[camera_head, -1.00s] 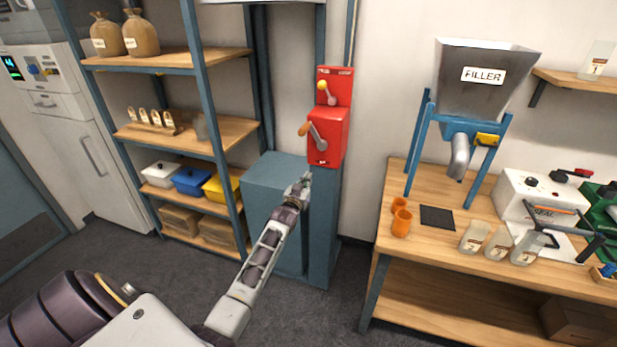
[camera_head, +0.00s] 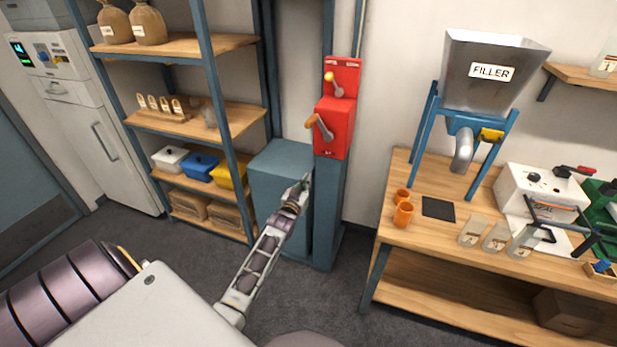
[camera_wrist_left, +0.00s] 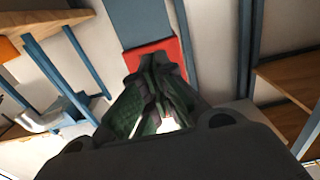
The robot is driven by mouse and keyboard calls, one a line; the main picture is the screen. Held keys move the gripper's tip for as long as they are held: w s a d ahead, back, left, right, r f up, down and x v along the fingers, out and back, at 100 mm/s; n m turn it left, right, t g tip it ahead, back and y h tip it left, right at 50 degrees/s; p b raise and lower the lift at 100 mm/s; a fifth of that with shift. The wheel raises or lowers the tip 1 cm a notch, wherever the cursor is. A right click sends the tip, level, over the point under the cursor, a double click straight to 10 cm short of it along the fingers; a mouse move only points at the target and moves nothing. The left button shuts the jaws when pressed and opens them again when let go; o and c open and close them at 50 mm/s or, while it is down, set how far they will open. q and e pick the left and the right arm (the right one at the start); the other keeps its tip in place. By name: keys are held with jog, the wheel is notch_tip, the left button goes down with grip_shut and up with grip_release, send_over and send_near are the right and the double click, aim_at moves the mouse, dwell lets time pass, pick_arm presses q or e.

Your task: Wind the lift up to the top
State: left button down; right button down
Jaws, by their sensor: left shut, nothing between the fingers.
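The lift's red winch box (camera_head: 334,128) is mounted on a blue-grey post. A crank with an orange knob (camera_head: 312,120) sticks out of its front to the left. Above it, a red plate (camera_head: 343,77) carries a small lever with a yellow knob (camera_head: 329,76). My left gripper (camera_head: 305,181) is shut and empty, below the crank and apart from it, in front of the blue-grey lift body (camera_head: 283,165). In the left wrist view the shut fingers (camera_wrist_left: 157,70) point toward a red surface (camera_wrist_left: 155,55), partly hidden behind them. My right gripper is not in view.
A shelf rack (camera_head: 205,108) with sacks and coloured bins stands left of the lift. A workbench (camera_head: 400,235) with orange cups, pouches and a sealer stands right, with the filler hopper (camera_head: 490,75) above it. Open floor lies in front.

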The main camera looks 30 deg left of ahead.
pick_arm(q)
jog(key=shift+p+v, duration=0.5)
jog(key=shift+v, duration=0.55)
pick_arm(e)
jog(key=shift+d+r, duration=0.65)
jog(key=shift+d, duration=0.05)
